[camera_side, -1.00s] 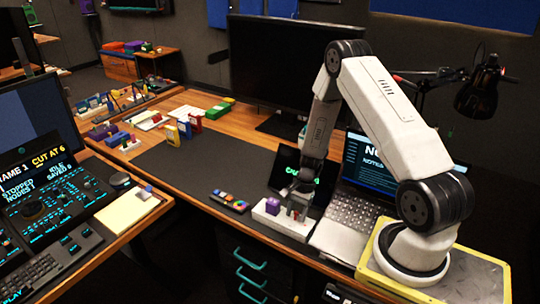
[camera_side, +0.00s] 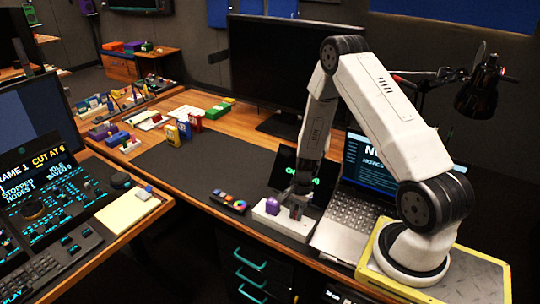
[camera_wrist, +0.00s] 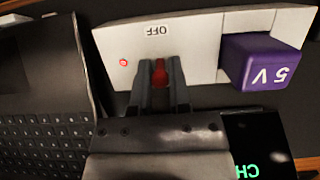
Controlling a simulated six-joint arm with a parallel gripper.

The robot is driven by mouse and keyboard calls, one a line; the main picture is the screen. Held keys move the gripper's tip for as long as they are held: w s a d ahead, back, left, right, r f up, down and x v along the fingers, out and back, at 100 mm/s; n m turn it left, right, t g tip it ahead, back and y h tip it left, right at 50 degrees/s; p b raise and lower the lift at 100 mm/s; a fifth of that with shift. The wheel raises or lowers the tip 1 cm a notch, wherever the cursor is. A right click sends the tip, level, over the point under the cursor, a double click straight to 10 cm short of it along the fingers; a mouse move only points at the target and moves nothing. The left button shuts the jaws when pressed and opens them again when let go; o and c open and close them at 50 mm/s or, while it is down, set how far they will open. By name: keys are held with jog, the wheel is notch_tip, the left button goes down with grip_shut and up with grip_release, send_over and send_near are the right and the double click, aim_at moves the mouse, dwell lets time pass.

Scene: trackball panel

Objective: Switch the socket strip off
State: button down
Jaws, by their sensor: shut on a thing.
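The white socket strip (camera_side: 290,227) lies near the desk's front edge, and it fills the top of the wrist view (camera_wrist: 200,45). An upside-down OFF label (camera_wrist: 157,30) and a lit red lamp (camera_wrist: 124,62) show on it. A purple 5 V plug block (camera_side: 272,206) sits on the strip; it also shows in the wrist view (camera_wrist: 262,62). My gripper (camera_side: 297,210) points down at the strip. In the wrist view my gripper (camera_wrist: 161,82) is shut on a red switch lever (camera_wrist: 160,72) below the OFF label. The fingers hide part of the lever.
A laptop (camera_side: 345,215) stands right of the strip. A small dark screen with green text (camera_side: 310,190) stands behind it.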

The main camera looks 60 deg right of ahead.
jog(key=shift+s+a+h, duration=0.1)
jog(key=shift+a+h, duration=0.1)
jog(key=shift+h, duration=0.6)
jog(key=shift+a+h, duration=0.1)
jog(key=shift+h, duration=0.2)
jog(key=shift+a+h, duration=0.15)
jog(key=shift+h, duration=0.25)
jog(key=c, duration=0.6)
grip_release()
jog(key=shift+r, duration=0.2)
jog(key=shift+r, duration=3.7)
